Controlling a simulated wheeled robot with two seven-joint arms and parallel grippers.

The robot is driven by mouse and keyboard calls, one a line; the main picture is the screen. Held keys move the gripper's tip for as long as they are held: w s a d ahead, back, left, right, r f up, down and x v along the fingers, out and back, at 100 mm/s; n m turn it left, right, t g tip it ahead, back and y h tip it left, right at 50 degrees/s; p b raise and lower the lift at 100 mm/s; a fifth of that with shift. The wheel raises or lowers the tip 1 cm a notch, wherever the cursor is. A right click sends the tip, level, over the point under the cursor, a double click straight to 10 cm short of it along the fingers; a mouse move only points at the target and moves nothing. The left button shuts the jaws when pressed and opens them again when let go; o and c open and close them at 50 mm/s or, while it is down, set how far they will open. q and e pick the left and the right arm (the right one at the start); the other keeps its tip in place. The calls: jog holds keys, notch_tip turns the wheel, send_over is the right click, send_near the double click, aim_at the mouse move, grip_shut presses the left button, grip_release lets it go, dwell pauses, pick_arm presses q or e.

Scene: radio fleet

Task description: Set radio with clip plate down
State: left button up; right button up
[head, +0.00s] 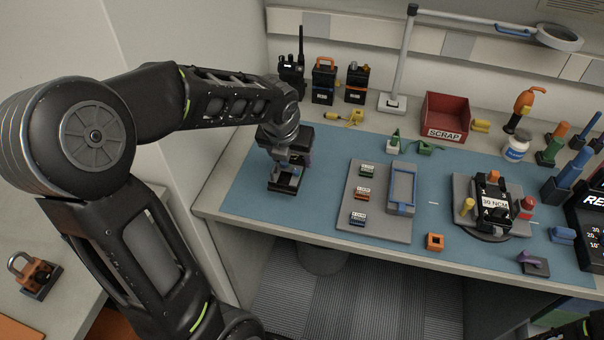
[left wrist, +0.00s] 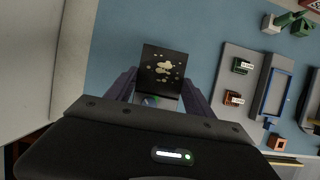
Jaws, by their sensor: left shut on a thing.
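My left gripper (head: 289,163) is over the left part of the blue mat (head: 325,150), pointing down. It is shut on a dark, boxy piece, the radio (head: 283,186), whose lower end shows below the fingers in the head view. In the left wrist view the radio (left wrist: 163,68) sits between the fingers (left wrist: 155,90) and shows a dark square face with pale yellowish marks. The gripper hides much of it, and I cannot make out a clip plate. Whether it touches the mat I cannot tell.
A grey board (head: 380,225) with small labelled blocks and a blue frame (head: 402,188) lies to the right. Radios (head: 324,82) and a red scrap bin (head: 445,112) stand at the back. The mat near the gripper is bare.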

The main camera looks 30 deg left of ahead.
aim_at(292, 175)
pick_arm(q)
jog(key=shift+f, duration=1.35)
jog(key=shift+f, duration=0.1)
notch_tip(292, 175, down, 4)
jog(key=shift+r+b, duration=0.2)
jog(key=shift+b, duration=0.2)
jog(key=o, duration=1.7)
